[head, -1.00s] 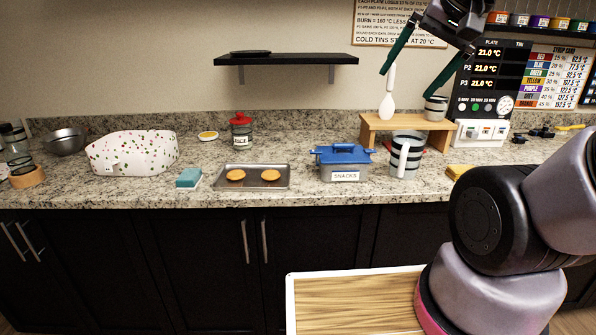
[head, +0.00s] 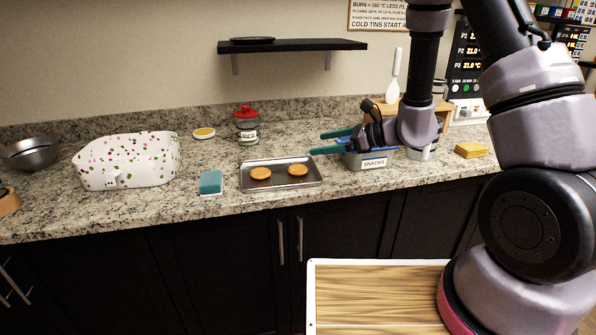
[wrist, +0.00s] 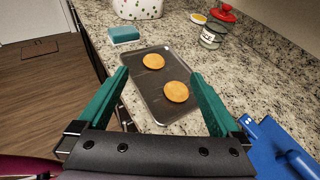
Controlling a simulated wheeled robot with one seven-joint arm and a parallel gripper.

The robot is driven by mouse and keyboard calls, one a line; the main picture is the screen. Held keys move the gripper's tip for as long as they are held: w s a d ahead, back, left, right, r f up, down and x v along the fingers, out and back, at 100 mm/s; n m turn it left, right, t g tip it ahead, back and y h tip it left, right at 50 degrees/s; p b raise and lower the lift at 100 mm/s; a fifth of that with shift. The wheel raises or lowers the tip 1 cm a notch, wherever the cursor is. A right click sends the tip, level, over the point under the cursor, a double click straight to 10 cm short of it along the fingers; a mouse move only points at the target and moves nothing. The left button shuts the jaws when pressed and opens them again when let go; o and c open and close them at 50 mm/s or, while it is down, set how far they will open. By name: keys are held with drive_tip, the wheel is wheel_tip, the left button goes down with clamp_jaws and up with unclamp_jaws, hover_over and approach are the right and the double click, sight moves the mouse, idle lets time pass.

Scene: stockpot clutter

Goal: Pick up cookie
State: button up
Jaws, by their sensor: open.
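Two round golden cookies lie apart on a grey metal baking tray (head: 245,184) on the granite counter. In the head view the left cookie (head: 261,174) and the right cookie (head: 298,170) both lie flat. In the wrist view the nearer cookie (wrist: 176,91) shows between the fingers' lines, and the farther cookie (wrist: 153,61) lies beyond it. My gripper (head: 326,142) has green fingers and points left toward the tray, to the right of the cookies and above the counter. In the wrist view my gripper (wrist: 160,76) is open and empty.
The blue-lidded SNACKS tin (head: 373,163) stands right of the tray, partly hidden by my gripper. A teal sponge (head: 210,182) lies left of the tray. A red-lidded jar (head: 247,127) stands behind it. A spotted white container (head: 130,161) is farther left. A shelf (head: 300,46) hangs above.

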sight(298, 168)
drive_tip(key=w+f+m, duration=0.1)
drive_tip(key=f, duration=0.1)
drive_tip(key=d+f+m+t+h, duration=0.1)
drive_tip(key=f, duration=0.2)
drive_tip(key=w+f+m+t, duration=0.1)
drive_tip(key=f, duration=0.2)
drive_tip(key=shift+w+d+f+h, duration=0.1)
drive_tip(key=shift+w+d+h, duration=0.2)
drive_tip(key=shift+w, duration=0.05)
drive_tip(key=x, duration=0.4)
drive_tip(key=shift+w+a+f, duration=0.15)
drive_tip(key=shift+w+f, duration=0.05)
drive_tip(key=shift+w, duration=0.05)
drive_tip(key=x, duration=0.5)
drive_tip(key=shift+w+a+f, duration=0.1)
drive_tip(key=shift+w+f, duration=0.15)
drive_tip(key=shift+w, duration=0.15)
drive_tip(key=c, duration=1.2)
drive_tip(key=shift+r, duration=0.1)
